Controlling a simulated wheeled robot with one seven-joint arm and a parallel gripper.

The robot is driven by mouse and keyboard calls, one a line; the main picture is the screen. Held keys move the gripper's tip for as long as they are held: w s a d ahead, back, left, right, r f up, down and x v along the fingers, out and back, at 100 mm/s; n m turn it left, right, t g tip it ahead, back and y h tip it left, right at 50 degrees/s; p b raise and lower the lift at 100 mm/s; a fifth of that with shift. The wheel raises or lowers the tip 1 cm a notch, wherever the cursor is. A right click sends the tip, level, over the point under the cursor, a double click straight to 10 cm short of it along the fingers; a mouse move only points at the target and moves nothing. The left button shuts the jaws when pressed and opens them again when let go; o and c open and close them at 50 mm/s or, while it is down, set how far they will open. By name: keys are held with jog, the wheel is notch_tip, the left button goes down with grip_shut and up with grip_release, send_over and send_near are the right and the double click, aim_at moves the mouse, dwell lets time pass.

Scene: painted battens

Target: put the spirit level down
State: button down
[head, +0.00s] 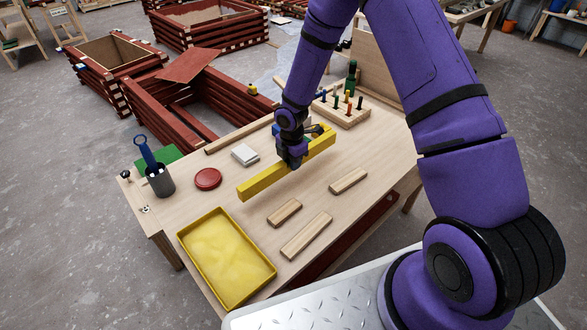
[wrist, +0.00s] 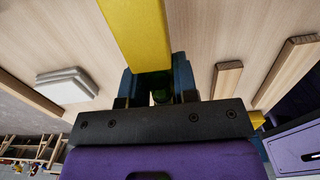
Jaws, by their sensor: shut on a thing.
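The spirit level is a long yellow bar (head: 262,181), held level across my gripper. My gripper (head: 292,157) is shut on it near its middle, above the wooden workbench (head: 228,222). In the wrist view the yellow spirit level (wrist: 138,32) runs up from between the blue fingers (wrist: 158,84), and a small green part shows between them. It seems to be a little above the bench top, but the exact gap cannot be told.
On the bench are a yellow tray (head: 184,236), red disc (head: 208,179), white block (head: 244,154), several wooden battens (head: 306,236), a grey cup with a blue-handled tool (head: 160,181) and a peg block (head: 342,112). Bare bench lies between the disc and battens.

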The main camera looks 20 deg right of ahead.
aim_at(292, 177)
jog(key=shift+f, duration=2.1)
jog(key=shift+f, duration=0.1)
jog(key=c, duration=0.9)
grip_release()
notch_tip(292, 177, up, 12)
jog(key=shift+r, duration=0.2)
